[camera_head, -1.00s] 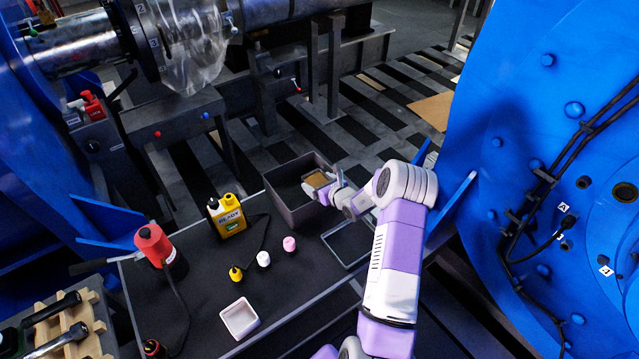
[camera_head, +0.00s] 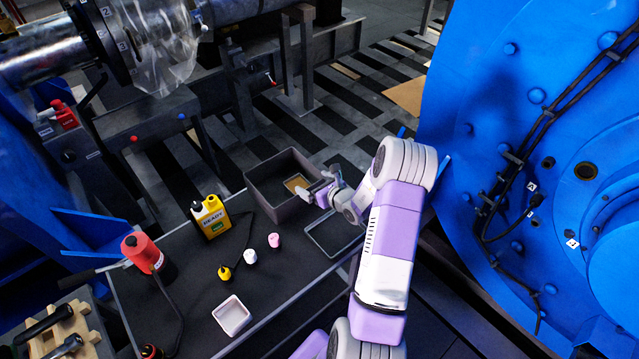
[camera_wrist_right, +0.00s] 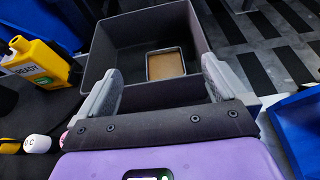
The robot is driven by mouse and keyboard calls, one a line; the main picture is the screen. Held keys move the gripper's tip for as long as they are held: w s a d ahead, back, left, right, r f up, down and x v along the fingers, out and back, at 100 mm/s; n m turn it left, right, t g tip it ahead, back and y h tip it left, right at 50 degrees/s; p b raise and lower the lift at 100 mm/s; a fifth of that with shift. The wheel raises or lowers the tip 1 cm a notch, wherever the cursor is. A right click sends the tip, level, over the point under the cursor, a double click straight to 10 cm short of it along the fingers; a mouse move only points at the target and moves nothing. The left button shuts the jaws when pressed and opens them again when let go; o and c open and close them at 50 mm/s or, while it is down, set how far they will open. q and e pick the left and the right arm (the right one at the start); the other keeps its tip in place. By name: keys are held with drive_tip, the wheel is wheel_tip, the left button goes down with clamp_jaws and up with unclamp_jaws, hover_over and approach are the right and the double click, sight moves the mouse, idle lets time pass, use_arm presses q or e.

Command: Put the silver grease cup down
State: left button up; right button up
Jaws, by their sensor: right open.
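The silver grease cup (camera_head: 297,184), a small rectangular cup with a brown filling, is inside the dark grey bin (camera_head: 287,213). In the right wrist view the cup (camera_wrist_right: 166,65) sits upright on the bin's floor near the far wall. My right gripper (camera_head: 322,187) is at the bin's right side in the head view. In the right wrist view its two fingers (camera_wrist_right: 160,70) are spread apart over the bin's near side, with nothing between them and the cup beyond them. My left gripper is not in view.
On the dark table stand a yellow READY box (camera_head: 210,217), a red bottle (camera_head: 143,250), small yellow, white and pink pieces (camera_head: 250,256), and a white tray (camera_head: 232,316). A shallow dark tray (camera_head: 335,237) lies beside the bin. A large blue housing (camera_head: 520,130) rises at the right.

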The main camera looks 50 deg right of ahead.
drive_tip(key=v, duration=0.2)
drive_tip(key=shift+s+a+r, duration=0.1)
drive_tip(key=shift+s, duration=0.3)
idle(0.3)
